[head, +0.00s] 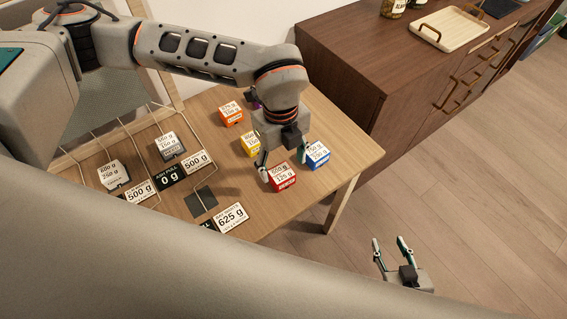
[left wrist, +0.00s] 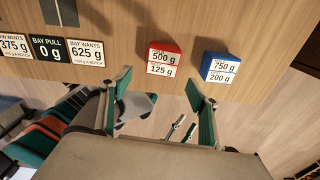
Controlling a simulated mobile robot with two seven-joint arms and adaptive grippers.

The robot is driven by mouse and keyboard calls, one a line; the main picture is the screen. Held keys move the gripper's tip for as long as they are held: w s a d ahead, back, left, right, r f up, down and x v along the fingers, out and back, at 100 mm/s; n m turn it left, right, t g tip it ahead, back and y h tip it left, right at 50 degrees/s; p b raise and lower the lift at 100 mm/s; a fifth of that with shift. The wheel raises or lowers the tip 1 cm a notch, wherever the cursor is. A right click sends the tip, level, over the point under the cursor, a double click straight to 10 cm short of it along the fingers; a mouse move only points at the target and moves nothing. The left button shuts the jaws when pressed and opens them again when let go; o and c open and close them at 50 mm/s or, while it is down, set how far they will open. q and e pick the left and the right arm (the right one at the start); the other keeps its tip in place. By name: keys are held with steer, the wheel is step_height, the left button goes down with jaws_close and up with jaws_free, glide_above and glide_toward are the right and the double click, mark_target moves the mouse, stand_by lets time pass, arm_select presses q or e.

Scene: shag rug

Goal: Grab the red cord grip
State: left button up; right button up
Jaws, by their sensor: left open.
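The red cord grip looks like a small red block (head: 284,184) with a white label reading 500 g and 125 g. It sits near the table's front edge; the left wrist view shows it too (left wrist: 165,47), ahead of the fingertips and between their lines. My left gripper (head: 283,164) is open and empty, with its fingers pointing down just behind the red block in the head view. The left wrist view shows its spread fingers (left wrist: 159,87), apart from the block. My right gripper (head: 391,245) is open and empty, low over the floor off the table.
A blue block (head: 318,156) stands close to the right of the red one. Yellow (head: 249,145), orange (head: 231,113) and purple blocks stand behind. A wire rack with weight labels (head: 231,216) lies left. A dark wooden cabinet (head: 345,75) adjoins the table's far right.

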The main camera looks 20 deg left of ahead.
mark_target(281, 172)
arm_select(q)
steer(key=shift+w+a+f, duration=0.1)
steer(key=shift+w+a, duration=0.3)
steer(key=shift+a, duration=0.05)
steer(key=shift+w+a+f, duration=0.1)
steer(key=shift+f, duration=1.05)
steer(key=shift+d+f+p, duration=0.2)
steer(key=shift+f+p, duration=0.45)
steer(key=shift+f, duration=1.9)
steer(key=c, duration=1.3)
